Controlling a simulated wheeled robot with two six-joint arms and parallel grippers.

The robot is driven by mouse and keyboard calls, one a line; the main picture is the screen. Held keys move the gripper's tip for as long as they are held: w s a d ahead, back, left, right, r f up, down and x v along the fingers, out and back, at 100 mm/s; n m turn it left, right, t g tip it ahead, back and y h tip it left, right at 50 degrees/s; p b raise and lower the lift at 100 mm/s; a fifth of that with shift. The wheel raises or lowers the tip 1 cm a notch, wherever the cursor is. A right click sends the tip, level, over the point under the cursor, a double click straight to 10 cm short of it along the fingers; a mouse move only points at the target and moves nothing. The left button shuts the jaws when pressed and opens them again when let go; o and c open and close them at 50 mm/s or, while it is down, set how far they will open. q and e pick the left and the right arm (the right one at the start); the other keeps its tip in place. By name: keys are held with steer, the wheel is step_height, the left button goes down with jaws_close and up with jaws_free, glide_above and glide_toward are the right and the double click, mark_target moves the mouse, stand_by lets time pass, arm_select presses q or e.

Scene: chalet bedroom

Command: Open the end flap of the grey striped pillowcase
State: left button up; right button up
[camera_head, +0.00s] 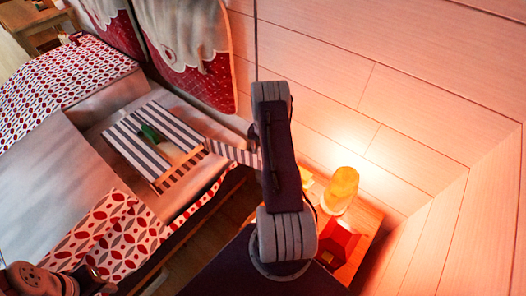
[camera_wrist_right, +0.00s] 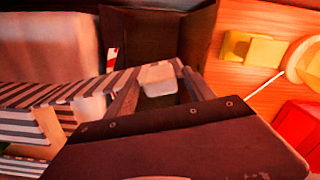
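The grey striped pillowcase (camera_head: 128,143) lies on the bed, with a green object (camera_head: 150,132) on it. Its striped end flap (camera_head: 232,152) stretches right past the bed's edge and disappears behind my right arm. In the right wrist view the flap (camera_wrist_right: 75,92) runs to the fingertips of my right gripper (camera_wrist_right: 158,80), which seem closed on its end; the pinch itself is partly hidden. In the head view my right arm hides this gripper. My left arm shows at the bottom left; its gripper (camera_head: 95,278) is small and dark, its finger gap unclear.
A wooden nightstand (camera_head: 366,222) with a glowing lamp (camera_head: 341,190) and a red object (camera_head: 338,243) stands right of my right arm. A plank wall closes the right side.

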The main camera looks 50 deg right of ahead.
step_height(320, 180, up, 9)
steer(key=shift+p, duration=0.35)
stand_by(0.6)
